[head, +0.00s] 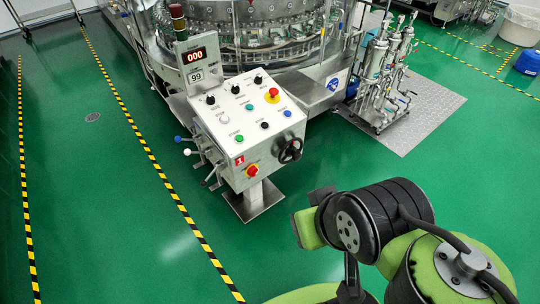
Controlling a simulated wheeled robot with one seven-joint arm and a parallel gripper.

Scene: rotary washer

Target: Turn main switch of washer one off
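The control box of washer one (222,145) stands on a pedestal left of centre in the head view. A red label with a white 1 (239,160) is on its front face. Next to that label is a red rotary switch on a yellow plate (252,170), which looks like the main switch. Its exact handle angle is too small to tell. My arm is at the lower right, apart from the box. No gripper fingers can be made out.
A black handwheel (290,151) sticks out right of the switch, and lever handles (187,152) stick out on the left. A red mushroom button (272,93) is on the sloped top. The washer (250,35) stands behind. The green floor (120,220) in front is clear.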

